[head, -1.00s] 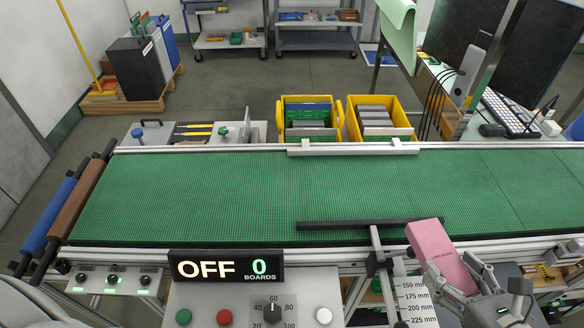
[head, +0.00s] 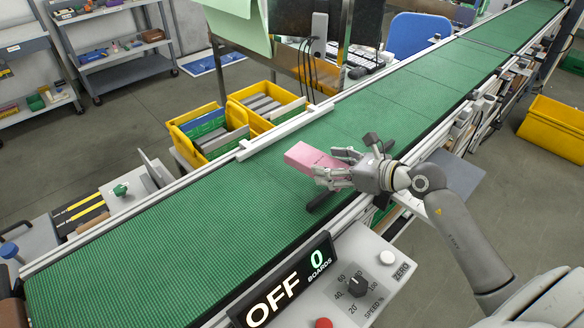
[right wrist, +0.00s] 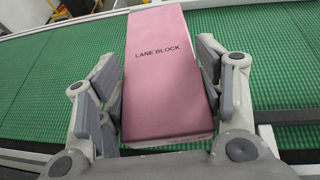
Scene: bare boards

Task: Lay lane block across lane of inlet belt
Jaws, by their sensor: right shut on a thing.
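The lane block (head: 308,157) is a pink bar with "LANE BLOCK" printed on it; it also fills the middle of the right wrist view (right wrist: 165,75). My right gripper (head: 335,168) is shut on its near end and holds it out over the green inlet belt (head: 210,210). The block's far end points toward the belt's far rail. I cannot tell whether the block touches the belt. A dark guide bar (head: 328,195) lies on the belt, partly hidden under my right gripper. My left gripper is not in view.
A white fence piece (head: 285,130) sits on the far rail, with two yellow bins (head: 215,138) of boards behind it. The control panel with the "OFF 0 BOARDS" display (head: 288,288) stands at the near side. The belt is otherwise bare.

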